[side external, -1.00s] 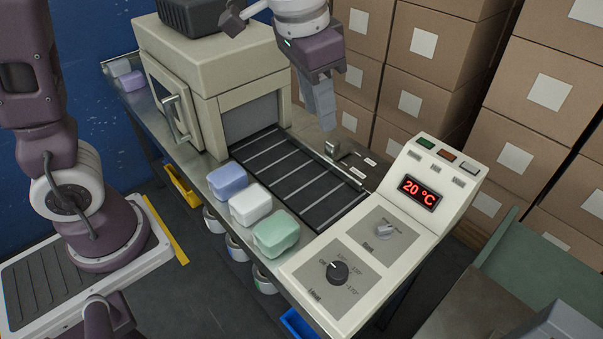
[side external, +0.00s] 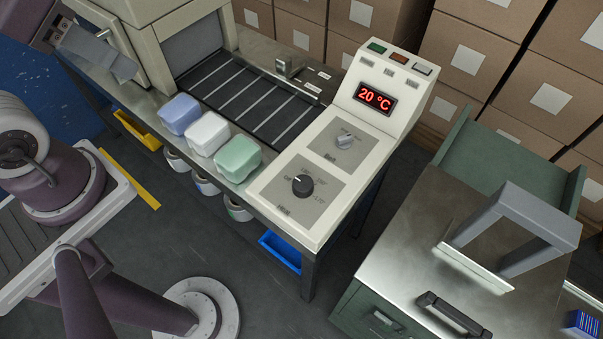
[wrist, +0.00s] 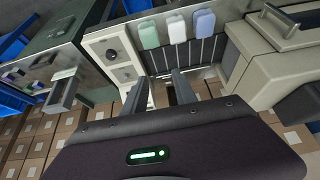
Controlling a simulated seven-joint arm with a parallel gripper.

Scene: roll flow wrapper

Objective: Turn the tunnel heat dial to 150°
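The heat dial (side external: 303,185) is a black round knob on a grey plate at the near end of the cream control panel (side external: 265,200). Its pale mark points left, toward the "Off" label. The red display (side external: 375,98) above reads 20 °C. In the wrist view the heat dial (wrist: 112,54) shows at upper left. My gripper (side external: 118,62) is in the air at the upper left of the side view, in front of the tunnel and well away from the dial. In the wrist view its fingers (wrist: 159,78) are apart with nothing between them.
Blue, white and green boxes (side external: 238,158) stand beside the black conveyor (side external: 245,95). The tunnel (side external: 145,35) is at upper left. A steel-topped green cabinet (side external: 420,240) stands at right. The space above the panel is clear.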

